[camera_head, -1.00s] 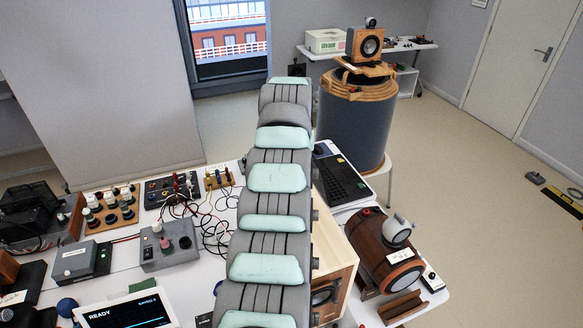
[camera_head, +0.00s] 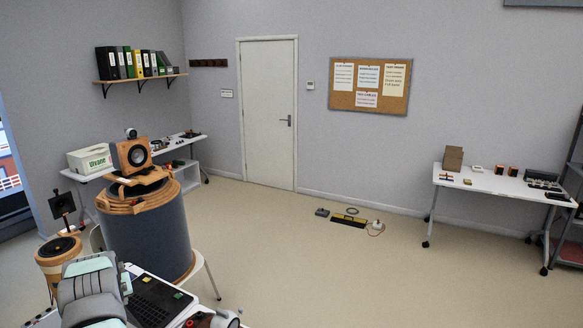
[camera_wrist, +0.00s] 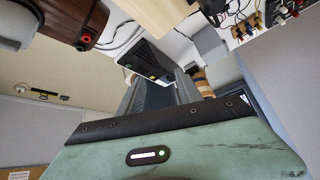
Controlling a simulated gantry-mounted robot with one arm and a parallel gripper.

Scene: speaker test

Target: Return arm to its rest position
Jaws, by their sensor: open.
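My gripper (camera_wrist: 165,118) shows in the wrist view as a pale green body with a dark front edge across the lower part. Its jaws are open and nothing shows held. Its fingertips are not clearly visible. Part of my arm (camera_head: 90,290), grey with pale green pads, shows at the lower left of the head view, at the bench edge beside the laptop (camera_head: 155,300). The laptop also shows beyond the gripper in the wrist view (camera_wrist: 150,62). A brown wooden barrel-shaped unit (camera_wrist: 62,18) is at the top left there, apart from the gripper.
A large dark drum (camera_head: 150,240) with a wooden top carries a speaker (camera_head: 130,156) close beyond my arm. A side table (camera_head: 500,184) stands at the right. A power strip (camera_head: 350,220) lies on the floor. The central floor is open.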

